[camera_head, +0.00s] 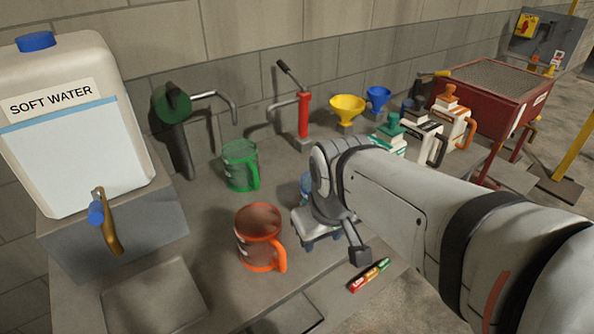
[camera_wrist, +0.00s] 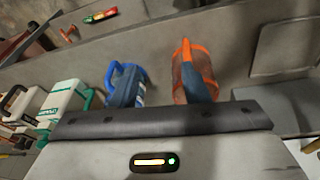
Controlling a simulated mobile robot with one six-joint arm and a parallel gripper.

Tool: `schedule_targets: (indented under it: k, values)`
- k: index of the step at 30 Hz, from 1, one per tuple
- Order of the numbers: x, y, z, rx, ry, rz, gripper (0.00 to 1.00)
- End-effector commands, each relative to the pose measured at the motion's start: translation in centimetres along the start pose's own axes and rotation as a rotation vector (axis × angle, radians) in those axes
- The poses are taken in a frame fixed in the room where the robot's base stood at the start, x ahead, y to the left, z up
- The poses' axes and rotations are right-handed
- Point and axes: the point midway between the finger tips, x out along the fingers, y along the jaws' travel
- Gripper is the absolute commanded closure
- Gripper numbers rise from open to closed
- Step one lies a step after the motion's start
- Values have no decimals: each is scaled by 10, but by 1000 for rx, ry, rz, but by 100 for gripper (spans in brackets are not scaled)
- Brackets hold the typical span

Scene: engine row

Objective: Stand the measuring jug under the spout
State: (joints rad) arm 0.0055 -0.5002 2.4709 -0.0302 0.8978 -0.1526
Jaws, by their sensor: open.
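An orange measuring jug (camera_head: 258,240) stands upright at the front middle of the bench, handle to the right; it also shows in the wrist view (camera_wrist: 180,85). A green jug (camera_head: 239,165) stands behind it. A blue jug (camera_head: 305,185) is mostly hidden behind my wrist but shows in the wrist view (camera_wrist: 125,85). My gripper (camera_head: 328,246) is open and empty, just right of the orange jug. Spouts in view are the brass tap (camera_head: 108,228) on the soft water container (camera_head: 75,125), a green pump's spout (camera_head: 215,97) and a red pump's spout (camera_head: 283,106).
A square pad (camera_head: 155,300) lies below the brass tap, with nothing on it. Yellow (camera_head: 347,107) and blue (camera_head: 377,97) funnels, several handled containers and a red tank (camera_head: 490,95) stand at the right. A coloured marker-like stick (camera_head: 370,275) lies near the front edge.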

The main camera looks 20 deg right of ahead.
Motion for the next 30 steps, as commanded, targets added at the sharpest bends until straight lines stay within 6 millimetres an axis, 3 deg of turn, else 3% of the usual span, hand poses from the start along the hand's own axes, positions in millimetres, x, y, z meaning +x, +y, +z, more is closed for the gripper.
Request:
schedule_targets:
  k: [18,24,30]
  values:
    - [120,99,-91,-1622,-268,113,59]
    - [141,118,-106,-1918,-342,89,59]
    - [155,126,-108,-1993,-362,79,59]
